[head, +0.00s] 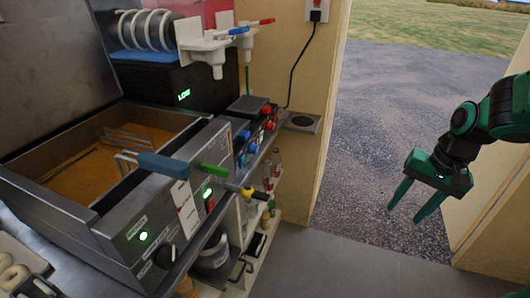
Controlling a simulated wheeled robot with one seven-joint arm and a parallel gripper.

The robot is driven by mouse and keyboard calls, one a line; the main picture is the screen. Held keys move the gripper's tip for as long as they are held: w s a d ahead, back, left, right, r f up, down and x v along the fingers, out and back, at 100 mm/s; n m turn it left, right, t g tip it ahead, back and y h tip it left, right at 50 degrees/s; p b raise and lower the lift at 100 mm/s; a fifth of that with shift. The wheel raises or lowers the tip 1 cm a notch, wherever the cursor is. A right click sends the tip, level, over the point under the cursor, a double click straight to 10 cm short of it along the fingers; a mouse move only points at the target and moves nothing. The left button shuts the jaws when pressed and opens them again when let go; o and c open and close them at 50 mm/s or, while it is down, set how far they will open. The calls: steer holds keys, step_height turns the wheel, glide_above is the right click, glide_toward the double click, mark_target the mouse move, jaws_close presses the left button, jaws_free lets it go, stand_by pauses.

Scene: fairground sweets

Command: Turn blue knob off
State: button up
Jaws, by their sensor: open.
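Small blue parts (243,137) show beside red ones on the grey unit at the right end of the counter. They are too small to tell which is a knob or how it is turned. A blue lever (238,31) tops one white tap at the back, beside a red lever (266,22). My gripper (404,214) is open and empty at the right, in front of the doorway, well apart from the counter. Its green fingers point down and to the left.
A steel fryer (75,217) with orange oil (85,165) fills the left. The floor (345,275) between is clear.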

steer(key=w+a+f+y, duration=0.3)
steer(key=w+a+f, duration=0.2)
steer(key=w+a, duration=0.35)
steer(key=m+t+y, duration=0.5)
steer(key=m+y, duration=0.5)
steer(key=y, duration=0.2)
glide_toward(257, 149)
steer(key=x, duration=0.8)
steer(key=shift+f, duration=0.1)
